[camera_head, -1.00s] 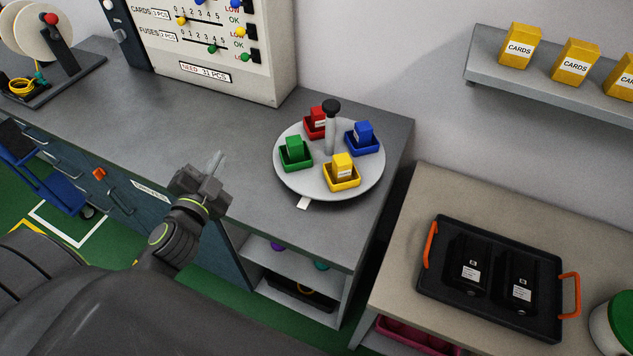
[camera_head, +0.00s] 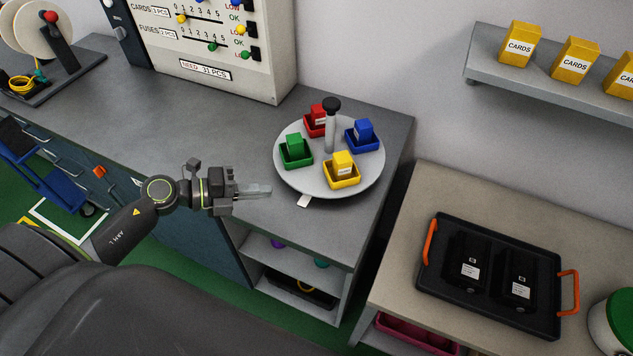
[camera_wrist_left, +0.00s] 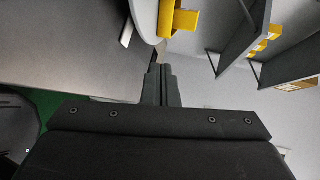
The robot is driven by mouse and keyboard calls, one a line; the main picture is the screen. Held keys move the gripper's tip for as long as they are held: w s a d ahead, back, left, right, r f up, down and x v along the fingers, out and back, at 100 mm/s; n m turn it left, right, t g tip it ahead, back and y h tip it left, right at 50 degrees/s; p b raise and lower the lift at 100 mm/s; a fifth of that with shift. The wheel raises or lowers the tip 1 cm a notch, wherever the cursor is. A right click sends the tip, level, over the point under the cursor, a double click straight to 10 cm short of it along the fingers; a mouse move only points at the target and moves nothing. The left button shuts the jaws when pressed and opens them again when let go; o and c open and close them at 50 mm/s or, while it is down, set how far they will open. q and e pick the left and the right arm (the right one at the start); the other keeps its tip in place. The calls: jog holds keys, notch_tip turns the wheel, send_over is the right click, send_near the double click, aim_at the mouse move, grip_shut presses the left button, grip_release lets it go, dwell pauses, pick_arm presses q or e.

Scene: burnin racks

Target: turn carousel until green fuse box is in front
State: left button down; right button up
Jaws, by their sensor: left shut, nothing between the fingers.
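The round grey carousel (camera_head: 310,183) stands on the counter, with a black-knobbed post (camera_head: 331,125) rising from it. The green fuse box (camera_head: 294,147) sits in a green tray at its left side. The yellow box (camera_head: 342,164) is at the front near the white marker tab (camera_head: 304,201), a little right of it. The red box (camera_head: 317,116) is at the back and the blue box (camera_head: 363,131) at the right. My left gripper (camera_head: 268,189) is shut and empty, just left of the carousel's front-left rim. In the left wrist view its fingers (camera_wrist_left: 161,72) point toward the carousel edge (camera_wrist_left: 147,22). My right gripper is not in view.
A beige table (camera_head: 440,188) at the right holds a black tray (camera_head: 440,287) with orange handles. A wall shelf (camera_head: 550,86) carries yellow card boxes. The counter left of the carousel (camera_head: 200,130) is clear.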

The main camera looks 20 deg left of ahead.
aim_at(331, 184)
pick_arm(q)
jog(key=p+x, duration=0.1)
jog(key=x, duration=0.3)
jog(key=r+p+x, duration=0.1)
jog(key=p+x, duration=0.1)
jog(key=x, duration=0.2)
jog(key=p+x, duration=0.1)
jog(key=x, duration=0.3)
jog(key=shift+w+d+r, duration=0.15)
jog(key=shift+w+d, duration=0.2)
jog(key=shift+d, duration=0.05)
jog(key=shift+w+d, duration=0.15)
jog(key=shift+d, duration=0.1)
